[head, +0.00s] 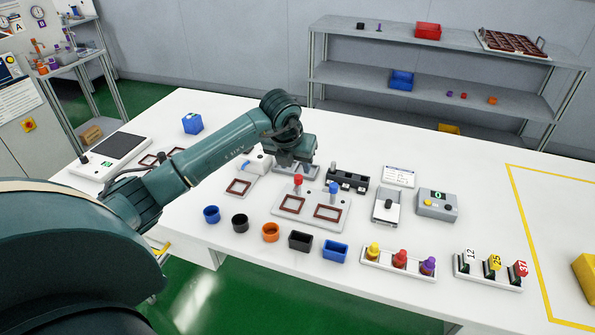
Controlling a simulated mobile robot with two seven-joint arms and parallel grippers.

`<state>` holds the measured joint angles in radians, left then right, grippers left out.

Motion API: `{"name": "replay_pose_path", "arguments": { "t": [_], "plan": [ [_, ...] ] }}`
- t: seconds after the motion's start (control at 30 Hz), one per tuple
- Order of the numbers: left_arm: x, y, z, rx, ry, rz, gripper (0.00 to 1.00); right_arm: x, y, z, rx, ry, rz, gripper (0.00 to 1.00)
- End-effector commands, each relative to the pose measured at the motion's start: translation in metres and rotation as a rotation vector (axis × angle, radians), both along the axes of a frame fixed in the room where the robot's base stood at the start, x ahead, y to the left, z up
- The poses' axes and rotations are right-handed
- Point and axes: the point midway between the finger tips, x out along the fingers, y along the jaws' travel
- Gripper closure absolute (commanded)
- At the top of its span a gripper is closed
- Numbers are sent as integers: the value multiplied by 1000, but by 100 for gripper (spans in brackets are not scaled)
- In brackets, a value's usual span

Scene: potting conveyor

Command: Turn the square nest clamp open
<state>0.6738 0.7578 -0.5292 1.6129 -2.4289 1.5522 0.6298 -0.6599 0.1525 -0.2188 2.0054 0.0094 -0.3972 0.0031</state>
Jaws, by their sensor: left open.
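A pale fixture plate (283,211) lies on the white table with two brown-rimmed square nests, a left nest (291,204) and a right nest (326,212). A red-topped post (298,182) stands behind the left nest and a blue-topped post (334,188) behind the right one. I cannot tell which part is the square nest clamp. My left gripper (296,166) points down just behind the red-topped post, open, with no visible contact with it. Its fingertips are small and partly hidden against a grey part behind. My right gripper is not in view.
Blue, black and orange cups (270,232) and two square pots (300,241) line the front. A black block (347,180), a grey device (388,206) and a counter box (437,204) stand right of the gripper. A knob rack (399,267) is at front right.

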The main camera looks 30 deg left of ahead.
Motion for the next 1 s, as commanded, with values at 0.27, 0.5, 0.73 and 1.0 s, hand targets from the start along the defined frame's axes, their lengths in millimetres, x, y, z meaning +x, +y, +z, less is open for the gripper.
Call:
{"name": "replay_pose_path", "arguments": {
  "t": [0.27, 0.5, 0.73, 1.0],
  "plan": [
    [17, 4, -42, -2, 2, 1, 57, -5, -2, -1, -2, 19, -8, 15],
    [21, 5, -53, 1, 0, -2, 57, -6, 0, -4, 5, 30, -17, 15],
    [21, 5, -53, 0, 0, -2, 59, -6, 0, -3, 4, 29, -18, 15],
    [21, 5, -53, -1, 0, -1, 81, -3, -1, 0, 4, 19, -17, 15]
  ]
}}
